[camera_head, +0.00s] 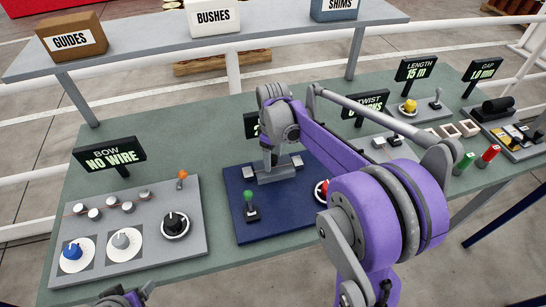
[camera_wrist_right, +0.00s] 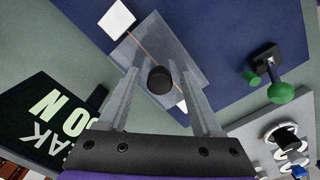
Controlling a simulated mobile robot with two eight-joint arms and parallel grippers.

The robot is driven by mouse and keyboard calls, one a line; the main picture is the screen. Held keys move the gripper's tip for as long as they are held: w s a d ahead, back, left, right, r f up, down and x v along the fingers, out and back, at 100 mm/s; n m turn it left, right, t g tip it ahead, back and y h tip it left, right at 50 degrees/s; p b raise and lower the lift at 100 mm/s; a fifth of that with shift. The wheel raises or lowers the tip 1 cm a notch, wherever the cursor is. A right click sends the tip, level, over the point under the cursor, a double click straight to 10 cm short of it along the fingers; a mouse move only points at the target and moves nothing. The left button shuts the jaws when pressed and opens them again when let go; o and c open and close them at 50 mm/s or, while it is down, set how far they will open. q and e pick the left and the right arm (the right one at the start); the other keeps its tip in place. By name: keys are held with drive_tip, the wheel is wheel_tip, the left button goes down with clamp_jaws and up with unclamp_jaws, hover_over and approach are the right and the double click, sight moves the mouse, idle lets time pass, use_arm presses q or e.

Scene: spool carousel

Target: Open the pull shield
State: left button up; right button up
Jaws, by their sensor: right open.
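A clear shield (camera_wrist_right: 150,40) with a round black knob (camera_wrist_right: 160,80) sits over the blue panel (camera_wrist_right: 217,32) in the right wrist view. My right gripper (camera_wrist_right: 160,75) is open, with one finger on each side of the knob. Gaps show between the knob and both fingers. In the head view my right gripper (camera_head: 270,160) points down at the blue panel (camera_head: 240,192), and the knob is hidden there. A thin orange line shows through the shield. My left gripper is not clearly in view; only a dark and purple arm part shows at the bottom edge.
A green-knobbed lever (camera_head: 249,200) and a red button (camera_head: 322,190) are on the blue panel. The grey BOW panel (camera_head: 140,195) with several knobs lies left. Signs, including TWIST (camera_head: 366,105), stand behind. A shelf (camera_head: 110,57) holding boxes runs along the back.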

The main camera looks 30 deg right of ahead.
drive_tip(key=shift+c, duration=0.2)
clamp_jaws()
idle(1.3)
